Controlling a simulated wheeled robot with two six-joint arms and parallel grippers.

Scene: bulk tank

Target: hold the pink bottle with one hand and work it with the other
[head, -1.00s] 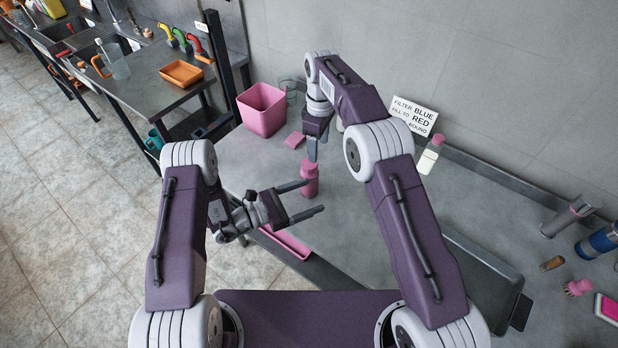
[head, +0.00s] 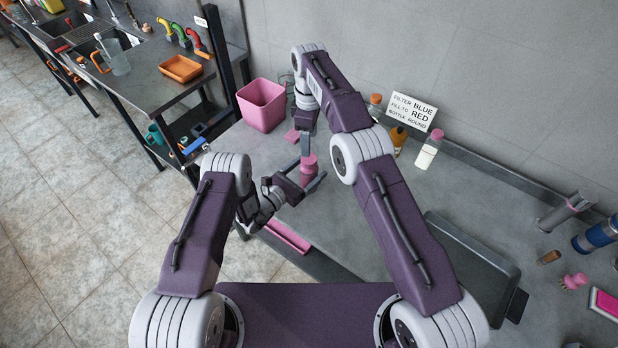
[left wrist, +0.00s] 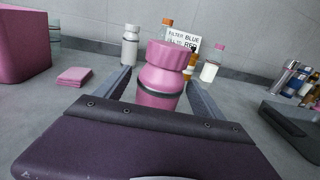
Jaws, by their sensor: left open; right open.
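The pink bottle (head: 309,171) stands upright on the grey bench; it also shows in the left wrist view (left wrist: 160,88), with a wide ridged pink cap and a dark band below its shoulder. My left gripper (head: 311,177) is open, with one finger on each side of the bottle; in the left wrist view the fingers (left wrist: 162,95) stand apart from it, with gaps visible. My right gripper (head: 306,150) points down just above the bottle's cap. Its fingers overlap in the head view, so their gap is hidden.
A pink bin (head: 262,106) and a folded pink cloth (head: 292,135) lie behind the bottle. A sign (head: 412,111) and several bottles, including a white one with a pink cap (head: 429,150), stand along the wall. A dark tray (head: 470,262) lies to the right.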

